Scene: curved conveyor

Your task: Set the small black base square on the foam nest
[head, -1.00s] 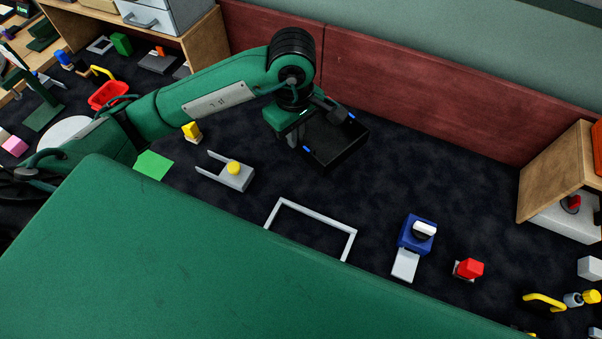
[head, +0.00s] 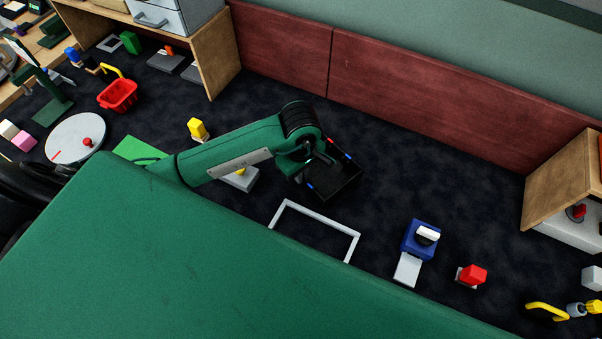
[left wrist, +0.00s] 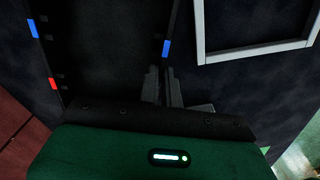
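The small black base (head: 337,184) is a shallow dark tray with blue and red marks on its rims. My left gripper (head: 302,176) holds it above the dark surface; whether it touches that surface is hard to tell. In the left wrist view the two grey fingers (left wrist: 162,88) are closed on one wall of the base (left wrist: 105,60), near a blue mark. A pale grey rectangular frame (head: 354,247), perhaps the foam nest's border, lies in front of the base, partly hidden by my green body. It also shows in the left wrist view (left wrist: 255,50). My right gripper is out of view.
A grey fork-like piece (head: 243,181) is partly behind my arm. A red wall (head: 420,100) bounds the back.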

